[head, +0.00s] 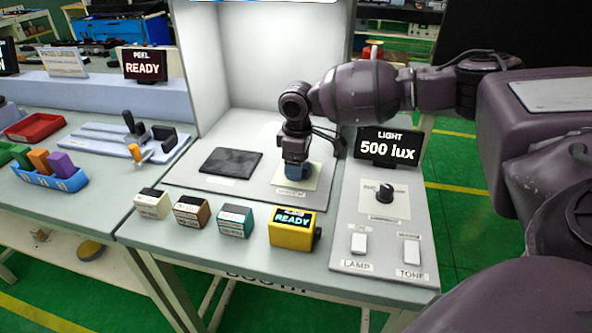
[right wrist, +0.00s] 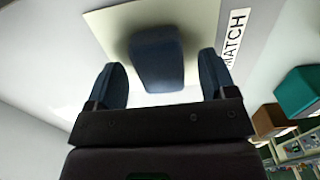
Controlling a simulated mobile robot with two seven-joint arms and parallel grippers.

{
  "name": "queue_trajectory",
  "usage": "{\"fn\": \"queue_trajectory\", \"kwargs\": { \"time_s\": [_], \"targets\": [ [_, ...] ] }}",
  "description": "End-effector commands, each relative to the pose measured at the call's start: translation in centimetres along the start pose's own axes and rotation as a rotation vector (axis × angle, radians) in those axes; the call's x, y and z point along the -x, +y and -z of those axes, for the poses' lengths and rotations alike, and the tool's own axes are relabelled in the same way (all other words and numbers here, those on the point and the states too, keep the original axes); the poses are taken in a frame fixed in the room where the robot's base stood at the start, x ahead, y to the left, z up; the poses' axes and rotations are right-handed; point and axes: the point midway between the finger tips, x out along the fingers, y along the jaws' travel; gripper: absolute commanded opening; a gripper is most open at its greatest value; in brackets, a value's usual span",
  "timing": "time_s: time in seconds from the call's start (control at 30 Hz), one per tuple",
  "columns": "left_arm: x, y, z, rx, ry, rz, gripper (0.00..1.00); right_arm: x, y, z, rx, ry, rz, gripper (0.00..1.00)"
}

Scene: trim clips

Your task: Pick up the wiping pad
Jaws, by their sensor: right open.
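The wiping pad appears to be the small blue block (right wrist: 157,62) on a cream square (right wrist: 195,20) in the right wrist view. My right gripper (head: 296,168) points down over this square in the head view, inside the booth. Its two dark blue fingers are open, one on each side of the block, with a gap to each. In the head view the gripper largely hides the block, and its blue is hard to tell from the fingers. My left gripper is not in view.
A dark flat panel (head: 231,161) lies left of the gripper. Several small labelled blocks and a yellow READY box (head: 292,230) stand along the front. A knob (head: 385,192) and a light display (head: 389,147) are to the right. Booth walls rise behind.

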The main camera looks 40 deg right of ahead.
Motion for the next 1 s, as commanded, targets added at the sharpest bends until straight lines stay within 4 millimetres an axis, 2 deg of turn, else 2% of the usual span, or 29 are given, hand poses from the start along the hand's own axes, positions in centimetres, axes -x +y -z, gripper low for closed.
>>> {"fn": "queue_trajectory", "kwargs": {
  "time_s": [0.1, 0.3, 0.67, 0.87, 1.0],
  "targets": [
    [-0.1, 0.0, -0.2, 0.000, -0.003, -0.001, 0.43, -1.0, 0.0, 0.0, -0.001, -0.001, 0.000, 0.78],
    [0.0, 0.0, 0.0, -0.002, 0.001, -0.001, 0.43, -0.9, 0.0, 0.0, -0.001, 0.002, -0.001, 0.78],
    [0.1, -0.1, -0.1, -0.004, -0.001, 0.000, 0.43, -0.9, 0.0, 0.0, -0.001, 0.001, -0.001, 0.25],
    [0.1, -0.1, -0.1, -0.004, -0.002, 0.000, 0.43, -0.8, 0.0, 0.0, -0.001, 0.001, -0.001, 0.25],
    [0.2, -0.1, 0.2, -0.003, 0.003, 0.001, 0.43, 0.1, 0.0, 0.0, -0.001, 0.003, -0.002, 0.25]
  ]
}}
